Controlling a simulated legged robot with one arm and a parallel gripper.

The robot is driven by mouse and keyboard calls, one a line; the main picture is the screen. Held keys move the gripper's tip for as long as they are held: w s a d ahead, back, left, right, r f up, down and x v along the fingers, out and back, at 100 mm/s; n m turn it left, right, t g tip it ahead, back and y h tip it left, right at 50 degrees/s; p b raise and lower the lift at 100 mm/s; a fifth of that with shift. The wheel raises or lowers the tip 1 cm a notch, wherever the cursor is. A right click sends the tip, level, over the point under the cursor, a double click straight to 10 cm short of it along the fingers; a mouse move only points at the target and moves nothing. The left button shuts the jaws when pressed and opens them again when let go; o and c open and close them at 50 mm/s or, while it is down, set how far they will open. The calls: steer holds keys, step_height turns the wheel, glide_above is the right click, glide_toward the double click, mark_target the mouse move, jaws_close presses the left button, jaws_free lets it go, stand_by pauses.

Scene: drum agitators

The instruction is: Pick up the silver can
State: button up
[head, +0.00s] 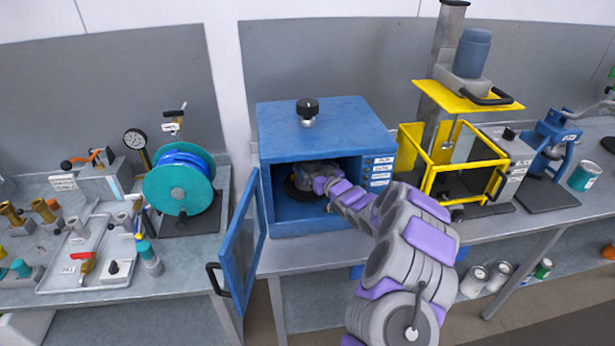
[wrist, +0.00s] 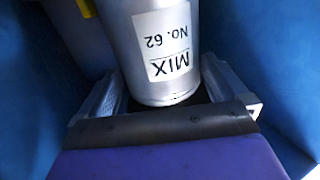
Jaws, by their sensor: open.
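The silver can (wrist: 165,55) shows large in the wrist view, with a white label reading "MIX No. 62" upside down. My gripper (wrist: 168,92) is open, with one finger on each side of the can's near end. I cannot tell whether the fingers touch it. In the head view my arm reaches through the open front of the blue cabinet (head: 322,120), and my gripper (head: 308,182) is inside it. The can cannot be made out there, as the arm and the dark interior hide it.
The blue cabinet door (head: 240,245) hangs open to the left of my arm. A yellow-framed press (head: 465,150) stands right of the cabinet. A teal hose reel (head: 180,185) stands to its left. Several cans (head: 488,275) sit on the lower shelf.

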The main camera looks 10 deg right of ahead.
steer(key=shift+x, duration=0.75)
steer(key=shift+c, duration=0.5)
steer(key=c, duration=1.3)
